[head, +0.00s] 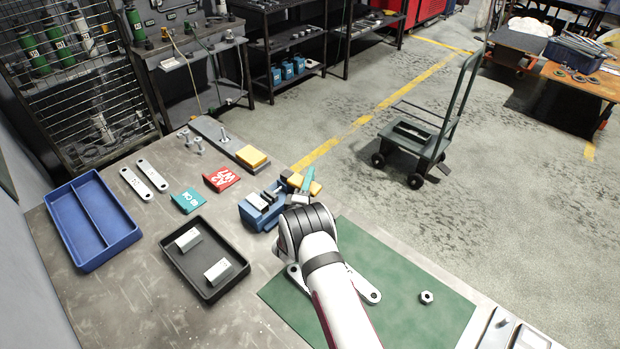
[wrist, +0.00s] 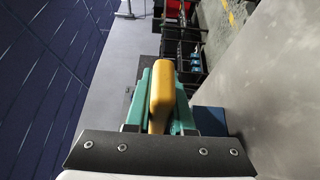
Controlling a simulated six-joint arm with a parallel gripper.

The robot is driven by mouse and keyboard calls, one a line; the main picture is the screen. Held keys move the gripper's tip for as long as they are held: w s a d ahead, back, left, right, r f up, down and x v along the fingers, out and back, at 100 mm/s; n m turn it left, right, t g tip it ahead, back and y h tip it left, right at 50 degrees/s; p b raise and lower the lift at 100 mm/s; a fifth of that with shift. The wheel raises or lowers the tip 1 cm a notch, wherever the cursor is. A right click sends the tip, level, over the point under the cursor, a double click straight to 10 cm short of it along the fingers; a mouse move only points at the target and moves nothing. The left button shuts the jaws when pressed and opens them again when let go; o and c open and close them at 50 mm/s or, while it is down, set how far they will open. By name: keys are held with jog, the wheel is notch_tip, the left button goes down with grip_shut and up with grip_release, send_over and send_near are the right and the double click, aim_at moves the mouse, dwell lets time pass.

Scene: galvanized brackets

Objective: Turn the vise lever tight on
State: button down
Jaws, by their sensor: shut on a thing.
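The blue vise (head: 256,216) stands on the bench by the upper edge of the green mat, with grey jaws on top. Its yellow lever (head: 315,188) shows on both sides of my teal gripper fingers (head: 306,178). In the wrist view the yellow lever (wrist: 161,95) runs lengthwise between the two teal fingers of my gripper (wrist: 163,72), which are shut on it. My arm and wrist cover the vise's right side in the head view. I cannot tell how far the lever is turned.
A black tray (head: 205,295) with two pale blocks lies left of the vise. A blue divided bin (head: 133,236), a red sign (head: 222,179), a teal sign (head: 187,200) and two perforated strips lie farther left.

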jog(key=shift+s, duration=0.1)
dwell(0.3)
jog(key=shift+s+a+m+g+h, duration=0.1)
jog(key=shift+s+m+g+h, duration=0.3)
jog(key=shift+m+h, duration=0.45)
jog(key=c, duration=0.8)
grip_release()
jog(key=v, duration=1.5)
jog(key=shift+s+a, duration=0.25)
jog(key=shift+a, duration=0.1)
jog(key=shift+f, duration=0.1)
